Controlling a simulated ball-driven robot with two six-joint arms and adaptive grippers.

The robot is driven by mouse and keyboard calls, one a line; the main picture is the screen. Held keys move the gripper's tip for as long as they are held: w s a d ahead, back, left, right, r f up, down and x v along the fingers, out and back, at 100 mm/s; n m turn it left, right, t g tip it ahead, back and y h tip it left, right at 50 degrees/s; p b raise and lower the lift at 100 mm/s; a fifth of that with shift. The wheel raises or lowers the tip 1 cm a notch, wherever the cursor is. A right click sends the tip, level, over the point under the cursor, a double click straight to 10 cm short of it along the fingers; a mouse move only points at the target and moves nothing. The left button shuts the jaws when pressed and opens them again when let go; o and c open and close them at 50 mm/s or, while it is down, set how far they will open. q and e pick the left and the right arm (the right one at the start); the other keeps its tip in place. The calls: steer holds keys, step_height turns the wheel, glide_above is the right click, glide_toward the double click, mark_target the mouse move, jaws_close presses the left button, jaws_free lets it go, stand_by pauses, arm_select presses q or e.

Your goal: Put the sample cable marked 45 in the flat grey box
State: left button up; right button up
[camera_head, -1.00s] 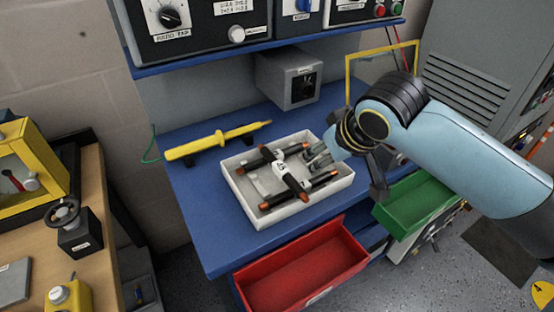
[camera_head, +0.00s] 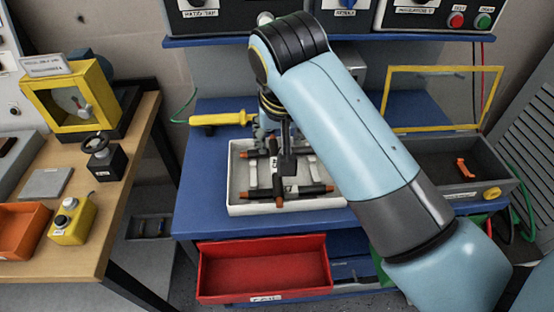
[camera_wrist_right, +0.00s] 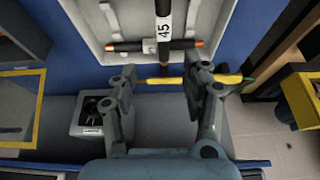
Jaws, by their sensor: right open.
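The sample cable marked 45 (camera_wrist_right: 164,28) is black with orange ends and a white label. It lies across other cables in a white tray (camera_head: 240,204) on the blue bench. In the head view my right gripper (camera_head: 275,148) hangs over the tray's far part and hides some of the cables. In the right wrist view my right gripper (camera_wrist_right: 160,82) is open and empty, with the cable's orange end just beyond the gap between its fingers. A low grey box (camera_head: 440,165) with a raised yellow-framed lid stands at the right, holding an orange piece. My left gripper is out of view.
A yellow probe (camera_head: 222,118) lies behind the tray. An open red drawer (camera_head: 265,270) juts out below the bench. A shelf of control panels (camera_head: 410,15) hangs above. A wooden table (camera_head: 120,190) with several devices stands at the left.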

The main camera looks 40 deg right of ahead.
mark_target(275, 158)
steer(key=x, duration=0.2)
steer(key=shift+w+f, duration=0.3)
steer(key=shift+f, duration=0.05)
steer(key=shift+x, duration=1.05)
steer(key=shift+d+f, duration=0.2)
steer(key=shift+f, duration=0.05)
steer(key=x, duration=0.4)
steer(key=shift+w+a+f, duration=0.15)
steer(key=shift+a+f, duration=0.15)
steer(key=shift+f, duration=0.2)
steer(key=shift+c, duration=0.5)
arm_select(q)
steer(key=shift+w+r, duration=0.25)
arm_select(e)
jaws_close()
